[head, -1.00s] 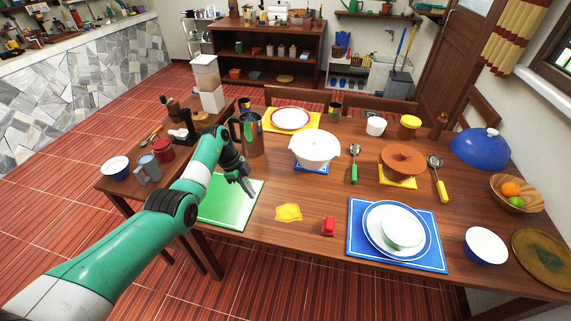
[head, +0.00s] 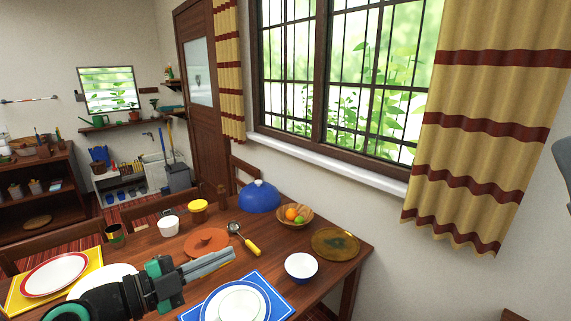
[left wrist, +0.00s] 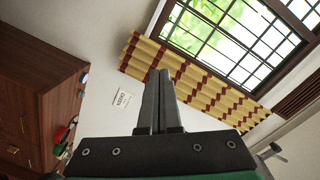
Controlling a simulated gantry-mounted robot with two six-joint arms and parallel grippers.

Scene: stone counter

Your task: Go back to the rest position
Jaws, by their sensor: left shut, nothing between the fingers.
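My left gripper (head: 208,264) reaches in from the lower left of the head view, above the wooden table (head: 335,262). Its fingers are together with nothing between them. In the left wrist view its closed fingers (left wrist: 159,95) point toward a wall and a striped curtain. It touches no object that I can see. The blue placemat (head: 278,288) with stacked plates (head: 238,303) lies near the gripper's tip in the picture. My right gripper shows in neither view.
A window (head: 340,75) and curtain (head: 478,120) stand behind. The air above the table's right end is clear.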

